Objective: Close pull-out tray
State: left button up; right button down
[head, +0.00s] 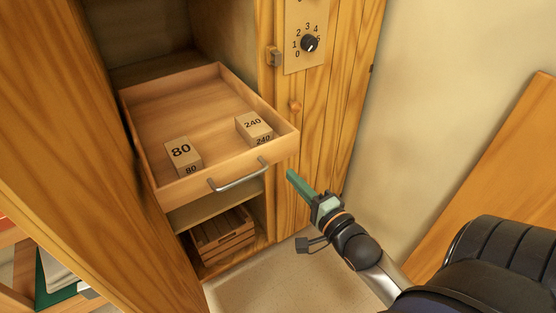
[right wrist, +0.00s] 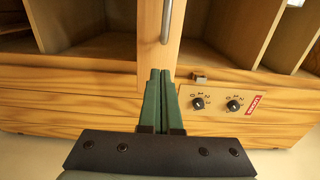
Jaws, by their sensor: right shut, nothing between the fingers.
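The pull-out tray (head: 150,137) stands out of a wooden cabinet in the head view, with a grey bar handle (head: 238,177) on its front. In the right wrist view the tray front (right wrist: 176,40) runs up the picture with the handle (right wrist: 166,20) on it. My left gripper is not in view.
Two wooden blocks marked 80 (head: 182,152) and 240 (head: 254,126) lie in the tray. A slatted crate (head: 222,235) sits on the shelf below. An orange board (head: 500,180) leans at right.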

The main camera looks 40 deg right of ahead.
aim_at(271, 154)
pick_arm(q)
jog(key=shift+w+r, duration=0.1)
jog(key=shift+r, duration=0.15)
pick_arm(e)
jog(key=shift+w+d, duration=0.15)
jog(key=shift+w, duration=3.45)
